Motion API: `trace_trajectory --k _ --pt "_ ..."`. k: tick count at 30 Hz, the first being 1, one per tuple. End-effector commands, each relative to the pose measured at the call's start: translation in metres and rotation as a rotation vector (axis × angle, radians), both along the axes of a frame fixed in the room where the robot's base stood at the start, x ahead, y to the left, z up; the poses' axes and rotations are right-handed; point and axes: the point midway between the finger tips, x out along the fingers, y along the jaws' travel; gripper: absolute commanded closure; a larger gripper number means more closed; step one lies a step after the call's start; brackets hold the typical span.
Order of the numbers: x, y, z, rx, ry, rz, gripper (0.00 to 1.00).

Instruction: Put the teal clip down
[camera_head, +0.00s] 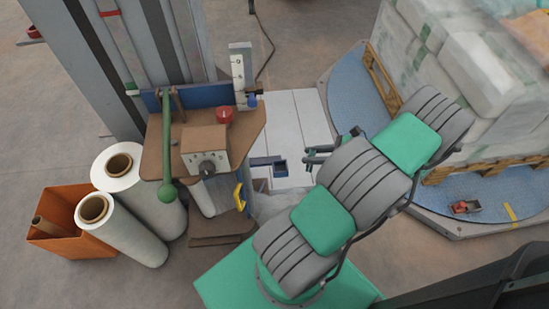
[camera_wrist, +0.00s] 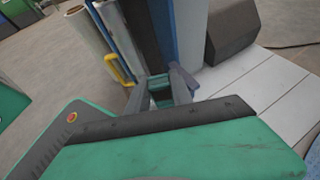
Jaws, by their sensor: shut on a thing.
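In the wrist view my gripper (camera_wrist: 161,88) is shut on the teal clip (camera_wrist: 160,93), a small teal piece between the two grey fingers. In the head view my gripper (camera_head: 318,154) reaches left from the end of my arm, over the pale slatted surface. The clip cannot be made out there. The clip is held in the air, and the lower part of it is hidden by my wrist.
A dark blue bracket (camera_head: 279,167) lies just left of my gripper. The filler stand (camera_head: 205,150) carries a green lever (camera_head: 168,140) and a yellow handle (camera_head: 240,196). White slats (camera_head: 295,115) lie below. A wrapped sack stack (camera_head: 480,75) stands on a blue turntable at right.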

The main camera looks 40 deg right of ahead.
Motion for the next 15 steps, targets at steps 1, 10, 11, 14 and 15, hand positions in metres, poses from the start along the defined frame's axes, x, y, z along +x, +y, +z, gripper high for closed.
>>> trace_trajectory --k 1,10,11,14,15 --pt "0.015 0.005 -0.012 0.001 0.001 0.009 1.0" --pt "0.09 0.023 -0.064 0.003 0.001 0.009 1.0" --pt "0.095 0.024 -0.069 0.003 0.001 0.009 1.0" --pt "0.106 0.025 -0.08 0.001 0.0 0.006 1.0" --pt "0.108 0.025 -0.082 0.001 0.001 0.005 1.0"
